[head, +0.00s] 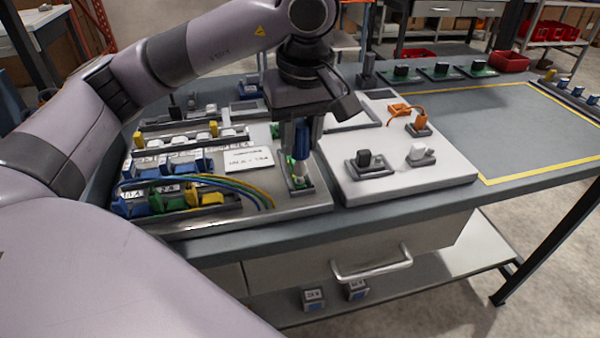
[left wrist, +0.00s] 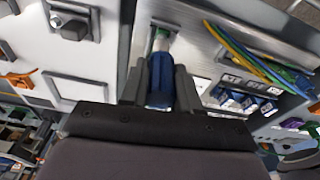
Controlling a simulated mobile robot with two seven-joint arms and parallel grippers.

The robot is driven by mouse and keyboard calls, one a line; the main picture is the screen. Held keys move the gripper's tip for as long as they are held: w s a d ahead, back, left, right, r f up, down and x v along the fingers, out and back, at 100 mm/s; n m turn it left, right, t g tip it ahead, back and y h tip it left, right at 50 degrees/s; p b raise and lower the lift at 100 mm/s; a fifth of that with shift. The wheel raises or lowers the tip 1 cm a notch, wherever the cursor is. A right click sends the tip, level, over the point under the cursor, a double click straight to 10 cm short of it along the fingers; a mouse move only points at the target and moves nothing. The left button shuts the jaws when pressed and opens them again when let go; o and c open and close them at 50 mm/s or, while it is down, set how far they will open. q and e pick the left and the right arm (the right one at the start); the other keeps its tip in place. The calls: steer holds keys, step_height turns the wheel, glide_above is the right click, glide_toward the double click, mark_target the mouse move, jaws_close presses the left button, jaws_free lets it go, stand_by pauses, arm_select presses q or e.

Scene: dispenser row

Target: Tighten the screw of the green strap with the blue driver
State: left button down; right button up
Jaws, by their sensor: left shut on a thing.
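My left gripper (head: 301,140) is shut on the blue driver (head: 302,138), which points down over the panel at the bench's left side. The driver's blue handle (left wrist: 160,82) also shows between the fingers in the left wrist view. The green strap (head: 291,160) shows in part just below and beside the driver, on a grey mount (head: 299,188) near the panel's front edge. The driver's lower end is at this mount. I cannot tell whether its tip sits in the screw; the screw is hidden. My right gripper is not in view.
Terminal blocks (head: 170,165) and blue, green and yellow wires (head: 235,185) lie left of the driver. A white board (head: 440,176) with a black switch (head: 365,160) and a white one stands to the right. The yellow-edged bench area (head: 480,130) is clear.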

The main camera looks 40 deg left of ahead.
arm_select(q)
steer(key=n+p, duration=0.1)
steer(key=n, duration=0.2)
steer(key=shift+r+n, duration=0.15)
steer(key=shift+n, duration=0.15)
steer(key=n+g+p, duration=0.1)
steer(key=n+p, duration=0.1)
steer(key=n, duration=0.2)
steer(key=shift+n, duration=1)
steer(key=shift+f+n, duration=0.2)
steer(key=shift+n, duration=0.2)
steer(key=shift+f+n+g, duration=0.2)
steer(key=shift+n+g, duration=0.2)
steer(key=shift+n, duration=0.8)
steer(key=shift+f, duration=0.15)
steer(key=shift+f+b, duration=0.35)
steer(key=shift+f, duration=0.1)
